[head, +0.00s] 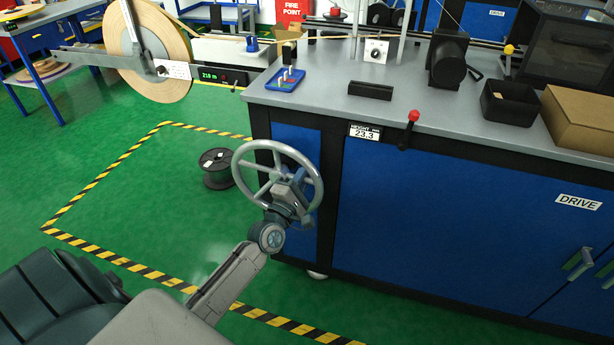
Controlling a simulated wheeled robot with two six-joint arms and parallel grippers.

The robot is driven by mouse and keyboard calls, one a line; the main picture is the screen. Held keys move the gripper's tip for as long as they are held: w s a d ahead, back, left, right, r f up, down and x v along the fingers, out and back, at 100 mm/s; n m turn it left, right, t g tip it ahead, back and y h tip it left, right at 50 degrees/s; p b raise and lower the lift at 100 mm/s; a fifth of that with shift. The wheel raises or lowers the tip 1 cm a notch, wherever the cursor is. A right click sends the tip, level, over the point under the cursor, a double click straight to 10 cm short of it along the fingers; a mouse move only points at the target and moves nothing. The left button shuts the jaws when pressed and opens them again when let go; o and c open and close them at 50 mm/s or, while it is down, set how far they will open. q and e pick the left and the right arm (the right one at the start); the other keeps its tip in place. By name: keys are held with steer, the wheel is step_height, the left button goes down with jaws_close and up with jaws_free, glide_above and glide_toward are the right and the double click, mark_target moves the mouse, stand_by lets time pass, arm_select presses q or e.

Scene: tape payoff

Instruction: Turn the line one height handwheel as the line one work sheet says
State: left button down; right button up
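The grey spoked handwheel (238,168) stands at the left end of the blue bench, facing me and tilted. My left gripper (293,180) is at the wheel, in front of its hub and lower right spokes. It hides part of the hub, and I cannot tell whether its fingers are closed on anything. A small height display (365,132) on the bench's front edge reads 23.3. I cannot make out a line one work sheet in this view. My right gripper is not in view.
A red-knobbed lever (411,118) sticks out from the bench front (455,215). A black spool (217,168) lies on the green floor behind the wheel. A large tape reel (120,50) stands at upper left. A black bin (510,103) and cardboard box (580,120) sit on the bench.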

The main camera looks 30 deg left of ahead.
arm_select(q)
steer(key=shift+s+a+r+n+y+p, duration=0.15)
steer(key=shift+r+n+y, duration=0.25)
steer(key=shift+n, duration=0.45)
steer(key=shift+w+a+r+n+y+p, duration=0.1)
steer(key=shift+a+r+n+y+p, duration=0.25)
steer(key=shift+n, duration=0.55)
steer(key=shift+s+a+r+n+y+p, duration=0.1)
steer(key=shift+r+n+y, duration=0.3)
steer(key=shift+n, duration=0.45)
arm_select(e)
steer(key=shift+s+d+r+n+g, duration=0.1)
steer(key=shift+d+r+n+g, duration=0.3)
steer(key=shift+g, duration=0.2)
arm_select(q)
steer(key=c, duration=1.4)
jaws_free()
